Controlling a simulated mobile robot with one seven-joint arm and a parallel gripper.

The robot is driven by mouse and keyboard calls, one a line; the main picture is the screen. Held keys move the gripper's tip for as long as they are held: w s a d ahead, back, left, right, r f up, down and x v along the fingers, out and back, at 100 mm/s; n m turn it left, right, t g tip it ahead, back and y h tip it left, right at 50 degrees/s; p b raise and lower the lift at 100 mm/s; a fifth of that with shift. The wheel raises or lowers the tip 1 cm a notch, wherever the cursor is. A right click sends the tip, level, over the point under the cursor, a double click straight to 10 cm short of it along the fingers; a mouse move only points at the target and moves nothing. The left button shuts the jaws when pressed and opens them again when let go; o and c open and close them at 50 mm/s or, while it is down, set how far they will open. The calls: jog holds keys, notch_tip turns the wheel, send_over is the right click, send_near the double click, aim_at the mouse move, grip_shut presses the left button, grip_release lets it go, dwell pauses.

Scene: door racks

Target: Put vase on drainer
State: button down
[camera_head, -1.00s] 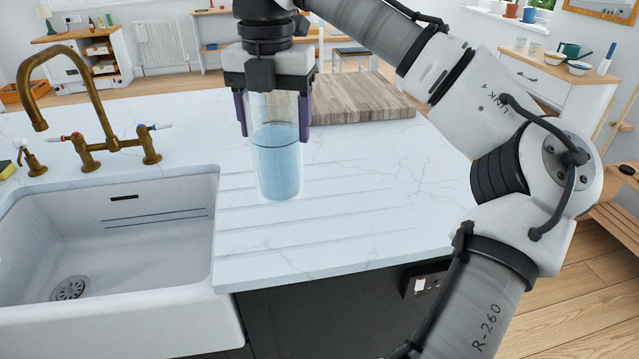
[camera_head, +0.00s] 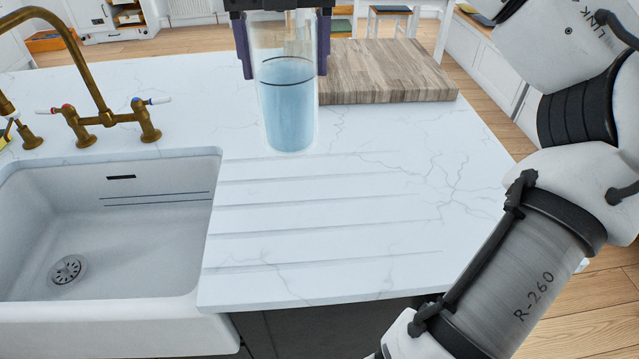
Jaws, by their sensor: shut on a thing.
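The vase (camera_head: 289,108) is a clear glass cylinder with a blue lower part and a dark line around it. My gripper (camera_head: 284,55) is shut on the upper part of the vase from above, with one dark finger on each side. The vase is upright. Its base is at the far end of the drainer grooves; I cannot tell if it touches the counter. The drainer (camera_head: 325,215) is the set of shallow parallel grooves cut in the white marble counter, right of the sink. Its surface is bare.
A white sink (camera_head: 150,250) lies left of the drainer, with a brass tap (camera_head: 85,100) behind it. A wooden board (camera_head: 385,72) lies behind and right of the vase. The counter's front edge is just beyond the grooves. The counter to the right is clear.

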aim_at(288, 110)
notch_tip(288, 110, down, 19)
jog(key=b, duration=0.1)
jog(key=shift+f, duration=0.25)
dwell(0.3)
jog(key=shift+c, duration=1)
grip_release()
jog(key=shift+f, duration=0.1)
notch_tip(288, 110, up, 12)
jog(key=shift+r, duration=0.2)
jog(key=shift+s+f, duration=0.1)
jog(key=shift+s, duration=0.05)
